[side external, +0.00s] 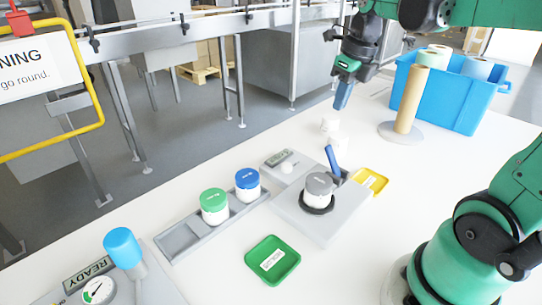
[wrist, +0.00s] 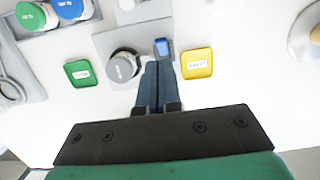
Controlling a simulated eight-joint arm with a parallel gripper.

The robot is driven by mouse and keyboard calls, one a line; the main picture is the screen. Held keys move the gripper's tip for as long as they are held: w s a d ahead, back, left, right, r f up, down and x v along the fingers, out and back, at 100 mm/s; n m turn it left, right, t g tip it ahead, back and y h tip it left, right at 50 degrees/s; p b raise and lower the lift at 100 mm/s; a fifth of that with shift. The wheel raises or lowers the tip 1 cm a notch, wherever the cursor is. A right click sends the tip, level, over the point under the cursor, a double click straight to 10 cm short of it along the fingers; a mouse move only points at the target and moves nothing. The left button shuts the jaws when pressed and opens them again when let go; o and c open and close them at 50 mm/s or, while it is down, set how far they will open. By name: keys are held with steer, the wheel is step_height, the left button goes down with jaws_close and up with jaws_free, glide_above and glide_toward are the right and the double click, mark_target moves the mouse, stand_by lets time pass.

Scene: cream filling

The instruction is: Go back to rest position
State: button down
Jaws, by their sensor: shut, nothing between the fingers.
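My gripper (side external: 342,95) hangs in the air above the far part of the white table, apart from everything on it. Its blue fingers are together with nothing between them; in the wrist view the closed fingertips (wrist: 157,66) point toward the work station. A grey-lidded jar (side external: 318,188) stands upright in a black ring on the grey station plate (side external: 295,215). The jar also shows in the wrist view (wrist: 122,67). A blue handle (side external: 332,158) rises behind the jar; it shows in the wrist view (wrist: 162,47).
Green-lidded (side external: 214,205) and blue-lidded (side external: 247,184) jars stand in a grey rack. A green tray (side external: 286,248) and yellow tray (side external: 383,184) flank the station. A blue crate (side external: 465,98) and upright cardboard tube (side external: 410,100) stand near my arm. A blue-knobbed gauge unit (side external: 122,247) is front left.

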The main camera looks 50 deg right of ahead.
steer(key=shift+w+r, duration=0.55)
steer(key=shift+r, duration=0.05)
steer(key=s+a+f+m+t, duration=0.1)
steer(key=a+m, duration=0.5)
steer(key=m, duration=1.2)
steer(key=s+a+f+m+t, duration=0.1)
steer(key=a+f+m+t, duration=0.3)
steer(key=m, duration=1.4)
steer(key=a+f, duration=0.1)
steer(key=a, duration=0.1)
steer(key=shift+s+a+f, duration=0.15)
steer(key=shift+s+a, duration=0.2)
steer(key=shift+s, duration=0.05)
